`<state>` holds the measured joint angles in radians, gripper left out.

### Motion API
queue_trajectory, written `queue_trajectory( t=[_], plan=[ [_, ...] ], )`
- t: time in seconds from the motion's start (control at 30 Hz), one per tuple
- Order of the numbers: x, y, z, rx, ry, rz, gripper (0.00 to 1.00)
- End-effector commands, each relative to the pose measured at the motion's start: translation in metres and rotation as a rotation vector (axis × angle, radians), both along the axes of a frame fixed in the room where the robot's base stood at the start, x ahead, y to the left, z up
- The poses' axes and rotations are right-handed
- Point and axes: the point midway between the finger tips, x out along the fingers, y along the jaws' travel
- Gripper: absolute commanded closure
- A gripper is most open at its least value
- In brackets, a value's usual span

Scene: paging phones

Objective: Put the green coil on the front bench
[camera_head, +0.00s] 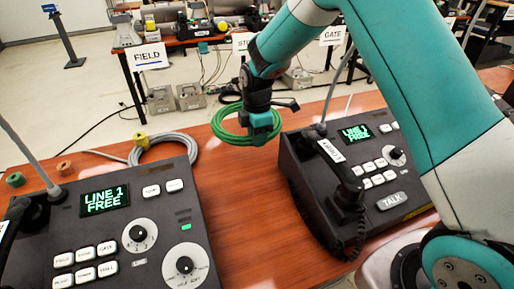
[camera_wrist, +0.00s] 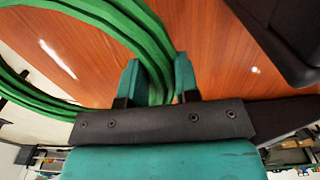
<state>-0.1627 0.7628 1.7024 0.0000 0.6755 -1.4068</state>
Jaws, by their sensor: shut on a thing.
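The green coil (camera_head: 229,131) is a ring of bright green cable. My gripper (camera_head: 262,124) is shut on its right side, above the wooden bench between the two phone consoles. In the wrist view the coil (camera_wrist: 100,22) passes between the two teal fingertips of my gripper (camera_wrist: 158,80) and spreads to the upper left. I cannot tell whether the coil touches the bench top. The wooden bench (camera_head: 268,210) has a reddish-brown top; I see no label on it.
One console (camera_head: 115,245) stands left, another (camera_head: 370,170) right with a handset and curly cord. A grey cable coil (camera_head: 165,150) with a yellow tag lies behind the left console. Farther back are tables labelled FIELD (camera_head: 148,56) and GATE (camera_head: 333,36). Bench surface between the consoles is clear.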

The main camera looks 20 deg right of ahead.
Motion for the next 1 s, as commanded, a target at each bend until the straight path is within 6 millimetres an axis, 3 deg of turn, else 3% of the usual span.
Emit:
queue_trajectory(
  t=[0.37,0.7,0.73,0.83,1.0],
  plan=[
    [0.000,0.001,-0.043,0.000,-0.001,0.001,1.00],
    [0.001,0.001,-0.046,0.000,-0.003,0.001,1.00],
    [0.000,0.001,-0.047,0.000,-0.001,0.001,0.68],
    [0.000,0.001,-0.046,0.000,-0.001,0.001,0.45],
    [0.000,0.001,-0.046,0.000,-0.001,0.001,0.45]
  ],
)
